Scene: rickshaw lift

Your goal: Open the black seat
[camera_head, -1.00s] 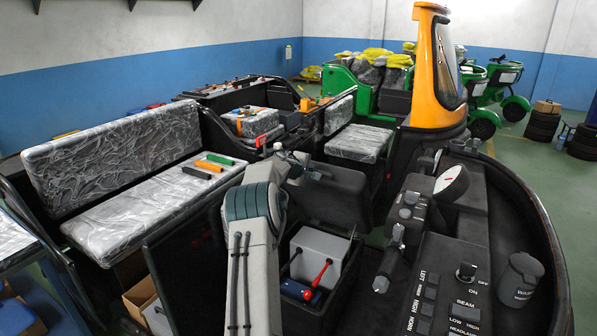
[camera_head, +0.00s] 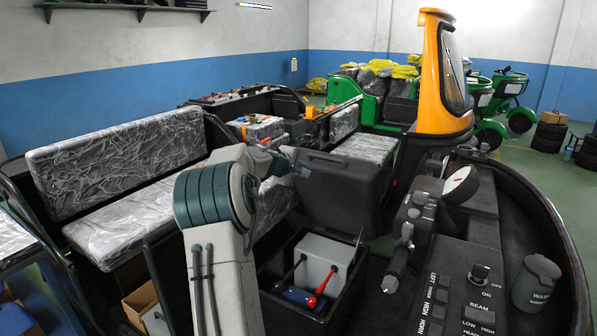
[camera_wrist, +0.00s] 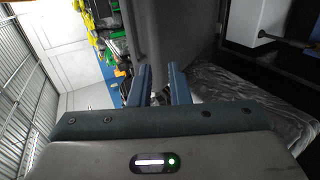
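The black seat (camera_head: 342,195) is raised and stands steeply tilted above its open compartment (camera_head: 268,283) in the head view. My gripper (camera_head: 300,167) is at the seat's upper left edge, partly hidden by my arm. In the wrist view, the two blue fingers of my gripper (camera_wrist: 161,72) stand apart with a gap between them. The seat's dark grey panel (camera_wrist: 178,35) is just beyond the fingertips; whether they touch it is unclear.
A black dashboard with switches (camera_head: 455,290) and a gauge (camera_head: 461,186) lies at the right. A plastic-wrapped bench (camera_head: 120,225) is at the left. An orange-fronted vehicle (camera_head: 437,85) and green ones (camera_head: 367,98) stand behind. Open green floor (camera_head: 530,185) shows at the back right.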

